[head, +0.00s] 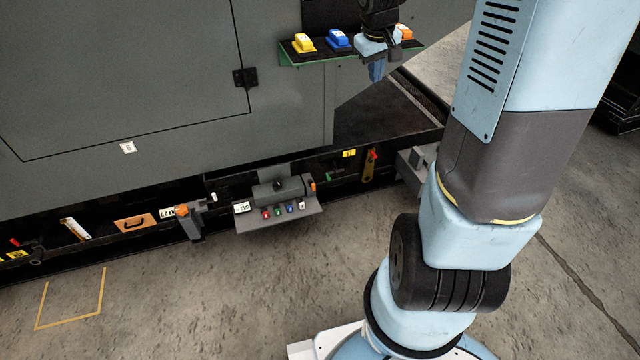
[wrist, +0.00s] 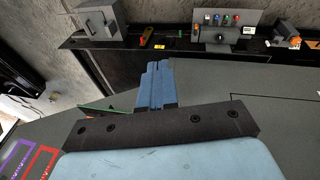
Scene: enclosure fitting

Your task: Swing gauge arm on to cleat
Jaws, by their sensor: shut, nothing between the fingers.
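My gripper (head: 376,70) is shut and empty, pointing down in front of the small green-edged shelf on the machine. In the wrist view its blue fingers (wrist: 156,84) are together. A brass-yellow arm with a red end (head: 369,167) hangs on the machine's low black rail, below my gripper; it looks like the gauge arm. It also shows in the wrist view as a yellow piece (wrist: 147,36), beyond the fingertips and apart from them. A small green part (head: 334,176) sits left of it, beside a yellow tag (head: 349,153). I cannot tell which part is the cleat.
The shelf (head: 290,59) carries yellow (head: 304,43), blue (head: 340,39) and orange (head: 403,32) blocks close to my gripper. A grey button panel (head: 278,212) and an orange-topped grey bracket (head: 189,219) jut from the rail. Floor in front is clear.

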